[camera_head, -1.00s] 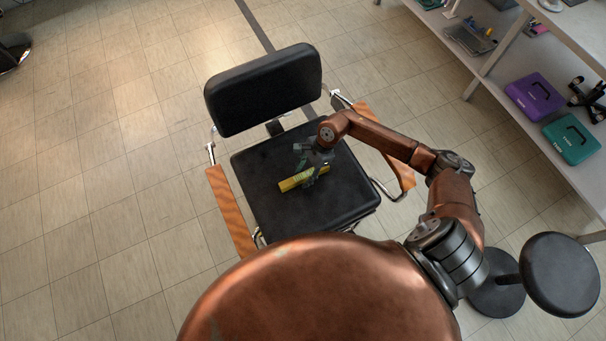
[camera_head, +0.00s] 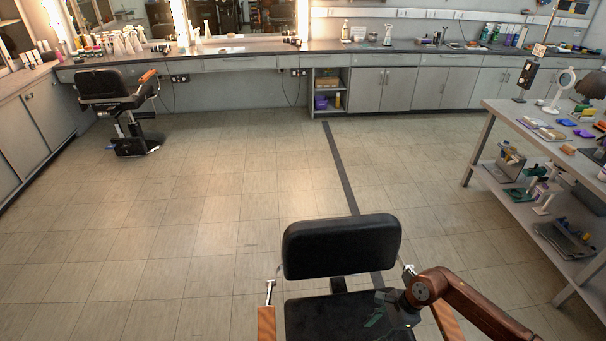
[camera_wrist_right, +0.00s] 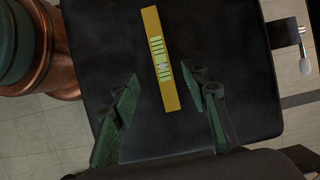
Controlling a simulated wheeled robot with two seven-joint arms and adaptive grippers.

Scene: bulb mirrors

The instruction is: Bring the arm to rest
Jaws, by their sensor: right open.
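My right arm (camera_head: 465,298) reaches in from the lower right of the head view. Its gripper (camera_head: 384,312) is over the seat (camera_head: 318,322) of the near black chair. A yellow bar (camera_wrist_right: 169,92) with a pale printed label lies on the black seat (camera_wrist_right: 230,60), ahead of and between the fingertips, apart from both. The bar does not show in the head view now. My left gripper is in neither view.
The near chair has a black backrest (camera_head: 342,246) and wooden armrests (camera_head: 266,324) close to my arm. A grey bench with shelves (camera_head: 545,165) stands at the right. A counter (camera_head: 400,48) and another chair (camera_head: 110,88) are at the back. The tiled floor between is clear.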

